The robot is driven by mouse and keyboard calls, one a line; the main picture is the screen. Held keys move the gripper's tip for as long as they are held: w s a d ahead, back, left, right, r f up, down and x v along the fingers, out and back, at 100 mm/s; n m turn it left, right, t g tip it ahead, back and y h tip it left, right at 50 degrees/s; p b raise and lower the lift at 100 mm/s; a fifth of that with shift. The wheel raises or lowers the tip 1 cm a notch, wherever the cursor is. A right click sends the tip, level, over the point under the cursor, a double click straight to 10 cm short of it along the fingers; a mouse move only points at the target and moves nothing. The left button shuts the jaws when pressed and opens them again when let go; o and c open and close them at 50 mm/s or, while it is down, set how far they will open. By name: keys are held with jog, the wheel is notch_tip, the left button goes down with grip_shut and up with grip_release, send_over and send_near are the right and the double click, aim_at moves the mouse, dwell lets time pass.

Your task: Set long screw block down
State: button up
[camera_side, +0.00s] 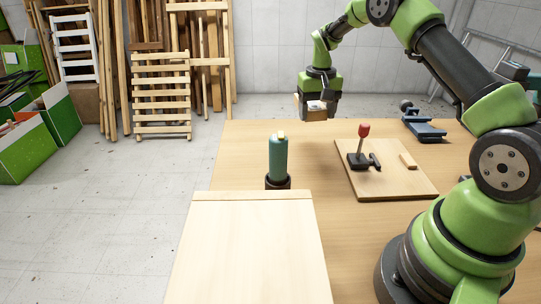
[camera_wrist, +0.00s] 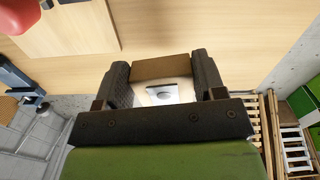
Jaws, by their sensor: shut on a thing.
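My gripper (camera_side: 316,108) is at the far side of the table, held up in the air above the tabletop. It is shut on the long screw block (camera_side: 315,106), which shows as a small pale and brown piece between the fingers. In the wrist view my gripper (camera_wrist: 163,88) has a dark finger on each side of the block (camera_wrist: 160,68). A brown face shows at its far edge, with a whitish area and a small grey part nearer. The block's underside and any screw are not clear.
A wooden board (camera_side: 408,184) carries a red-knobbed toggle clamp (camera_side: 362,145) and a small wood strip. A blue vise (camera_side: 424,126) is at the back right. A teal bottle (camera_side: 278,158) stands in a dark holder, behind a pale wooden panel (camera_side: 250,250). Bare tabletop lies between.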

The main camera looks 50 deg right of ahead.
aim_at(290, 160)
jog(key=w+a+n, duration=0.3)
jog(key=a+n, duration=0.3)
jog(key=n, duration=0.6)
notch_tip(290, 160, down, 10)
jog(key=shift+f, duration=0.1)
jog(key=shift+f, duration=0.15)
jog(key=o, duration=1)
